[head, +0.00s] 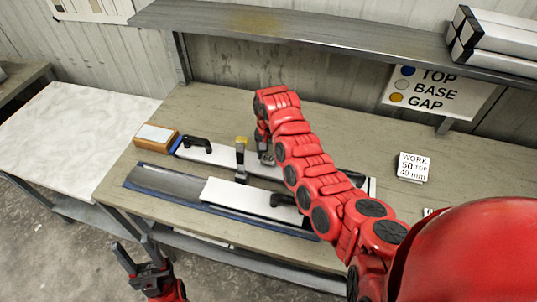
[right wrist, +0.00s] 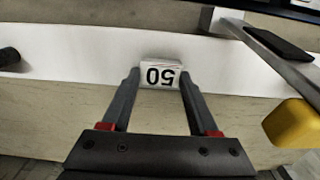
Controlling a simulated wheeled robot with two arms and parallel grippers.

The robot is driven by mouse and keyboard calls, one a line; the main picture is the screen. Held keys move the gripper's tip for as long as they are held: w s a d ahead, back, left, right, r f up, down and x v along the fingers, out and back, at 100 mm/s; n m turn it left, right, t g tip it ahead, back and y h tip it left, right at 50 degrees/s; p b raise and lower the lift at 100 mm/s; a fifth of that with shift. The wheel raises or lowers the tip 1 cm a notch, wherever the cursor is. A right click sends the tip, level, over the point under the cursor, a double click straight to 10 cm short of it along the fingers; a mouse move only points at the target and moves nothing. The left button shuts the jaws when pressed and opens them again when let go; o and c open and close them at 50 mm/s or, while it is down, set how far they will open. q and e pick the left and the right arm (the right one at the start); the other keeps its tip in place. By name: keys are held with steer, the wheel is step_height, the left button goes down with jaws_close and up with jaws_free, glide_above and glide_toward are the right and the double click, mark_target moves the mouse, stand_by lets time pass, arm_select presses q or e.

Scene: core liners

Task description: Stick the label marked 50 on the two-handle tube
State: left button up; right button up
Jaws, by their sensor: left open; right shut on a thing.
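The label marked 50 (right wrist: 160,76) is small and white, and its number reads upside down in the right wrist view. My right gripper (right wrist: 158,78) is shut on it, at the edge of a long white tube (right wrist: 90,48); whether the label touches the tube cannot be told. In the head view the two-handle tube (head: 215,155) lies along the bench with a black handle (head: 197,144) near its left end. My right arm covers part of it, with the right gripper (head: 266,156) over it. My left gripper (head: 142,268) is open and empty, in front of the bench.
A clamp-like tool with a yellow top (head: 241,160) stands across the tube, close to my right gripper. A second white tube (head: 250,198) lies in front on a blue-edged tray (head: 150,182). An orange-brown block (head: 155,136) sits at left.

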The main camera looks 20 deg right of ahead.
steer(key=shift+f+b, duration=0.7)
steer(key=shift+f, duration=0.35)
steer(key=o, duration=1.3)
steer(key=shift+o, duration=0.2)
steer(key=shift+r, duration=0.15)
steer(key=shift+r+p, duration=0.4)
steer(key=shift+r, duration=3)
